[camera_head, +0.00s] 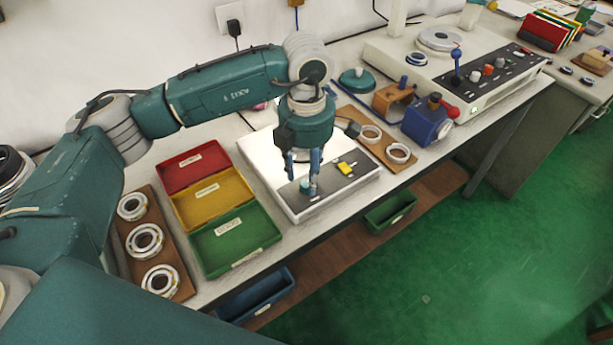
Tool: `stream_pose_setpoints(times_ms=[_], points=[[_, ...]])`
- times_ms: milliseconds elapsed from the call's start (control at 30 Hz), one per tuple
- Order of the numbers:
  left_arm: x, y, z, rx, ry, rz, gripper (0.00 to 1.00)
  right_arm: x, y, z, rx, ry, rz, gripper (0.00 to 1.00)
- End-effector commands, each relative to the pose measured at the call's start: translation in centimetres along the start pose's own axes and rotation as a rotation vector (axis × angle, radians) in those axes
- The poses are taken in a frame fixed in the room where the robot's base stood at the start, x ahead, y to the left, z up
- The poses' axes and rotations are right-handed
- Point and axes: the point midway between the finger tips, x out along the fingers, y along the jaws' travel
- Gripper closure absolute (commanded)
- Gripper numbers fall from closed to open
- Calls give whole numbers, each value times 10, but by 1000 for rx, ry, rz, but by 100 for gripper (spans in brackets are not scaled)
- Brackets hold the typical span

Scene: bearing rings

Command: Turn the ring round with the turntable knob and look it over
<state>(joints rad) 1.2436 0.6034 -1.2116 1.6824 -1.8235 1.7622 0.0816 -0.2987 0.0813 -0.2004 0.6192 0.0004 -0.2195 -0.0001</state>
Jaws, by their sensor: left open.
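My left gripper (303,178) points straight down over the front panel of a white box (262,153) with a bright top. Its blue fingers are open, one on each side of a small teal knob (305,186) on the dark panel. I cannot tell whether they touch the knob. A yellow switch (347,168) sits to the right on the same panel. No ring shows on the box; my gripper and wrist hide part of its top. Bearing rings (145,240) lie on a wooden board at the left. My right gripper is not in view.
Red (192,165), yellow (213,195) and green (235,238) trays stand left of the box. Two pale rings (398,153) lie on a board to the right, near a blue device (425,122). A large control console (470,70) stands beyond. The bench's front edge is close.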

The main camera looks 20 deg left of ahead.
Motion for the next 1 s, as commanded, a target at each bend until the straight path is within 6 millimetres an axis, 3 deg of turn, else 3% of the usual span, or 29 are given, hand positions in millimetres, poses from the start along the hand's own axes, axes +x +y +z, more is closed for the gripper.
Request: stream_pose_setpoints(times_ms=[200,433,633,1000], points=[[-50,1,1,0,-4,4,58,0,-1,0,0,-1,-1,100],[-88,1,1,-1,-2,3,58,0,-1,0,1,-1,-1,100],[-100,0,0,0,-1,1,58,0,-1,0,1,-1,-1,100],[-101,0,0,-1,-1,1,58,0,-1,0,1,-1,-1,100]])
